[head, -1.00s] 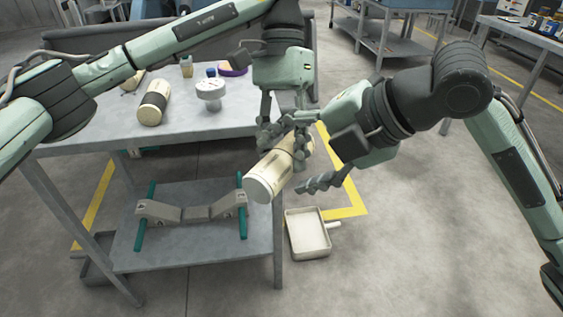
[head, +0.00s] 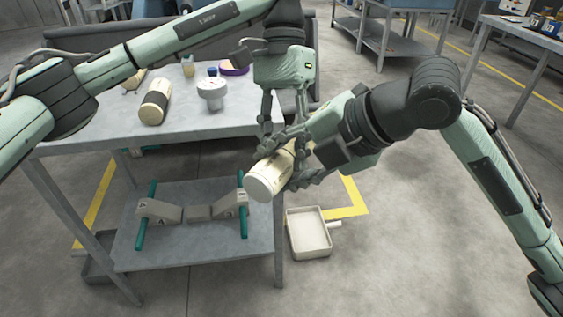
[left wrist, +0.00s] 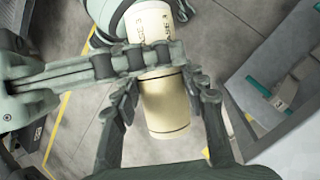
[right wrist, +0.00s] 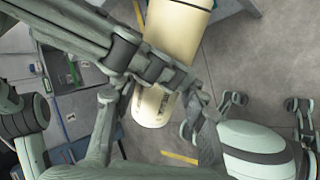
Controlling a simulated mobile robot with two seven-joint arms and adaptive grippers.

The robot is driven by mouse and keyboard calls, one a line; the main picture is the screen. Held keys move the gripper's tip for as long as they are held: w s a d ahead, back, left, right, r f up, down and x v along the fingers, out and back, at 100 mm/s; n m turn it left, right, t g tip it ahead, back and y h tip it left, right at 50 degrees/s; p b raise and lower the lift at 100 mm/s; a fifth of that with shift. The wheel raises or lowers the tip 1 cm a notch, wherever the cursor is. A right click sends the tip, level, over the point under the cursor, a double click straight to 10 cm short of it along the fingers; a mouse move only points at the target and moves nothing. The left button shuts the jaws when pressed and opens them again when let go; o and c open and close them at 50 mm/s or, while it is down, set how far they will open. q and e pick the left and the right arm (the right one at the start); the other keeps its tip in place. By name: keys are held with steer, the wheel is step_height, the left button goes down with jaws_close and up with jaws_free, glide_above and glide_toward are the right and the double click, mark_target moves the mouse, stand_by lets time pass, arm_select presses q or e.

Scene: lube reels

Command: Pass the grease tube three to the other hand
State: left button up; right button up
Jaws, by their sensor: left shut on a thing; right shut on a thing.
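The cream grease tube (head: 268,180) hangs tilted off the right side of the table, its broad end toward me. My left gripper (head: 282,148) comes down from above and is shut on the tube. Its fingers lie on both sides of the tube (left wrist: 165,108) in the left wrist view. My right gripper (head: 297,165) reaches in from the right and is also shut on the tube. Its fingers cross the tube (right wrist: 174,30) in the right wrist view. The tube's middle is partly hidden by the fingers.
On the table (head: 100,135) are another cream tube (head: 155,102) with a dark band, a white knob-like part (head: 211,92) and a purple round thing (head: 234,69). A grey bracket (head: 195,212) with teal bars lies on the lower shelf. A pale tray (head: 308,236) is on the floor.

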arm_select(q)
steer(key=o, duration=1.3)
steer(key=shift+d, duration=0.1)
